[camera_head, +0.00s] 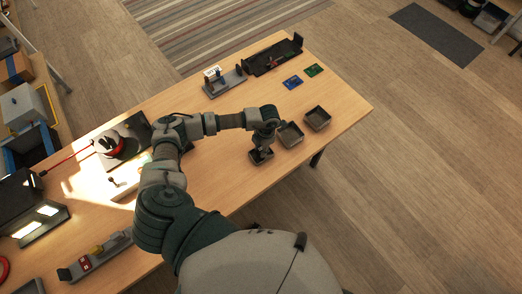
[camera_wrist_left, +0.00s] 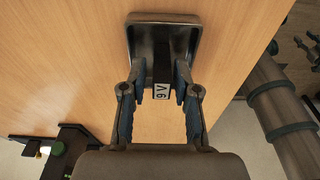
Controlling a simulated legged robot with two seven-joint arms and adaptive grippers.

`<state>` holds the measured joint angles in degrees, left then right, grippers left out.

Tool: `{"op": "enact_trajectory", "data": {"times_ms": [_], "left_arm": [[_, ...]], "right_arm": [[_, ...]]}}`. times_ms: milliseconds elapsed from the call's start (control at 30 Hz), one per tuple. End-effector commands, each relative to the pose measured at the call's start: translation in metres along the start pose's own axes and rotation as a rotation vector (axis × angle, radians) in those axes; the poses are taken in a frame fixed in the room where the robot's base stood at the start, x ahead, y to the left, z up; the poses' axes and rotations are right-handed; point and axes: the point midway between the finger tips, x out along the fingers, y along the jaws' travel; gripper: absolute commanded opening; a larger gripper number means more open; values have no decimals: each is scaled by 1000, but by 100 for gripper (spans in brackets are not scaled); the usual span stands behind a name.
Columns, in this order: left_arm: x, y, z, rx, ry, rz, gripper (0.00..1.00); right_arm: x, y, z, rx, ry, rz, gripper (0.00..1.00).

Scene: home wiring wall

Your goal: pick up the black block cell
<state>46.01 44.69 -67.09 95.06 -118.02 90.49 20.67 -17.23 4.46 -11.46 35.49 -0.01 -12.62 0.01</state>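The black block cell (camera_wrist_left: 161,74) has a white "9 V" label facing the wrist camera. It rises from a small dark metal tray (camera_wrist_left: 139,27). My left gripper (camera_wrist_left: 159,84) is open, with one finger on each side of the cell and a narrow gap showing on each side. In the head view my left gripper (camera_head: 262,147) points down into the nearest small tray (camera_head: 268,159); the cell is hidden there by the gripper. My right gripper is not in view.
Two more dark trays, a middle one (camera_head: 291,134) and a right one (camera_head: 317,118), stand close by. Blue (camera_head: 292,82) and green (camera_head: 313,70) cards lie beyond them. A black holder (camera_head: 272,57) is at the far edge. The table's right end is clear.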

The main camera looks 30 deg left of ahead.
Motion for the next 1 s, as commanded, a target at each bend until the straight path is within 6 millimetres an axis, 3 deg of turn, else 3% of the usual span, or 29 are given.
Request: {"op": "enact_trajectory", "data": {"times_ms": [267,300,400,433,800,1000], "left_arm": [[7,0,0,0,-2,1,30],[7,0,0,0,-2,1,28],[7,0,0,0,-2,0,3],[7,0,0,0,-2,0,0],[5,0,0,0,-2,0,0],[-8,0,-2,1,-3,0,0]], "right_arm": [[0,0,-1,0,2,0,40],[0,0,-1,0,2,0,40],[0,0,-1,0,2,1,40],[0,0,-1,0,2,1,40],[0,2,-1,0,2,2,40],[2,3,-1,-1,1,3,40]]}}
